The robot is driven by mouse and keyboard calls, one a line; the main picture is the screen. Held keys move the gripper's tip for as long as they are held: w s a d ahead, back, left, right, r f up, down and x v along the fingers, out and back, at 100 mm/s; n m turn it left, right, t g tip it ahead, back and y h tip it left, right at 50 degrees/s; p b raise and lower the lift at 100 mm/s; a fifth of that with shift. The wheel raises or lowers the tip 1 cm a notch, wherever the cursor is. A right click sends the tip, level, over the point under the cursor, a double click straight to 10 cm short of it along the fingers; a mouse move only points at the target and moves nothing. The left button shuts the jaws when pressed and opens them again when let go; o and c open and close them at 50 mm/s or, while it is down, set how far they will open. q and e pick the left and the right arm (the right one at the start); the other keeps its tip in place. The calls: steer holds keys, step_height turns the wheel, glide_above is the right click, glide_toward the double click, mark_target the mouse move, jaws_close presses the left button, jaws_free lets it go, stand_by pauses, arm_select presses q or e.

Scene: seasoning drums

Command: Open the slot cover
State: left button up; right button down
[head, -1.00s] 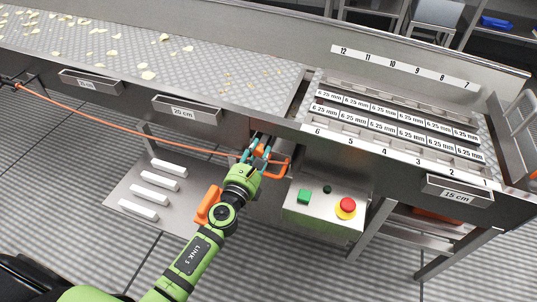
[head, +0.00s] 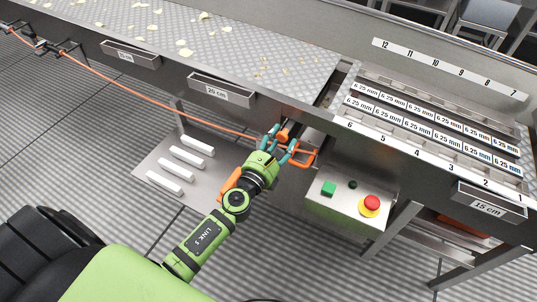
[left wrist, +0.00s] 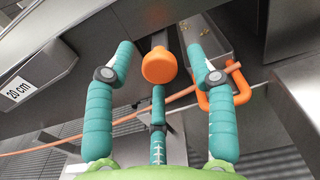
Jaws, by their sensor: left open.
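An orange round knob (left wrist: 158,66) on a metal rod sticks out from under the machine's edge; it also shows in the head view (head: 283,135). An orange loop handle (left wrist: 226,94) on a metal tray-like part is just to its right, also in the head view (head: 304,157). I cannot tell for sure which one belongs to the slot cover. My left gripper (head: 281,144) is open, its teal fingers spread. In the left wrist view its two upper fingers stand either side of the knob, and the third is below it. No clear contact shows. My right gripper is not in view.
A control box (head: 350,198) with green, black and red buttons stands right of my left gripper. A cable (head: 130,90) runs along the machine's front. A low plate (head: 150,172) with several white bars is at left. The drum deck (head: 255,60) is above.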

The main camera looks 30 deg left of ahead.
arm_select(q)
steer(key=s, duration=1)
steer(key=shift+s+a, duration=0.15)
